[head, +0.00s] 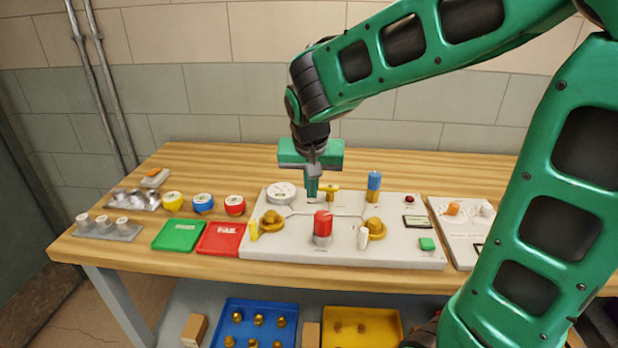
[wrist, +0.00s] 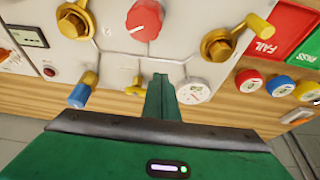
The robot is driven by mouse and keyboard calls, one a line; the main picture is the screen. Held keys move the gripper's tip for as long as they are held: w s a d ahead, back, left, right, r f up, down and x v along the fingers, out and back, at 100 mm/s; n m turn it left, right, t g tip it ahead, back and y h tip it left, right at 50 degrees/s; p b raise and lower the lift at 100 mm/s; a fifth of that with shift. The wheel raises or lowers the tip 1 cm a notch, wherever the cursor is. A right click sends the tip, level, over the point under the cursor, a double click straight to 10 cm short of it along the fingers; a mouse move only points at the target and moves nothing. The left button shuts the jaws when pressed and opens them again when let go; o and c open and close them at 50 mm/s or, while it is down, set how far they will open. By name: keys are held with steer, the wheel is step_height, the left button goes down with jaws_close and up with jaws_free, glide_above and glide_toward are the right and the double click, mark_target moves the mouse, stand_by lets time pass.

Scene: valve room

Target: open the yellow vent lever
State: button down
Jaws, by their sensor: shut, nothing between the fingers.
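A small yellow lever (head: 331,190) is at the back middle of the grey valve panel (head: 290,249), on a pipe line. It also shows in the wrist view (wrist: 135,88), just left of my fingers. Another yellow handle (head: 253,230) is on the left brass valve (head: 271,221); in the wrist view this handle (wrist: 260,25) is at top right. No label shows which is the vent lever. My gripper (head: 312,190) points down over the back of the panel, fingers together and empty, beside the small lever. Whether they touch it I cannot tell. The fingers (wrist: 160,85) hide part of the panel.
A red knob (head: 323,225) stands at the panel's middle front. A blue-handled valve (head: 374,184) stands right of the small lever, a round gauge (head: 281,194) left of it. A white-handled brass valve (head: 375,227) is front right. Green and red trays (head: 180,234) lie left.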

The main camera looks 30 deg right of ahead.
mark_target(323, 187)
steer(key=x, duration=0.3)
steer(key=shift+f, duration=0.15)
steer(key=shift+w+d, duration=0.35)
steer(key=shift+w, duration=0.2)
steer(key=shift+w+d, duration=0.3)
steer(key=shift+w, duration=0.25)
steer(key=shift+w+d, duration=0.35)
steer(key=shift+w, duration=0.25)
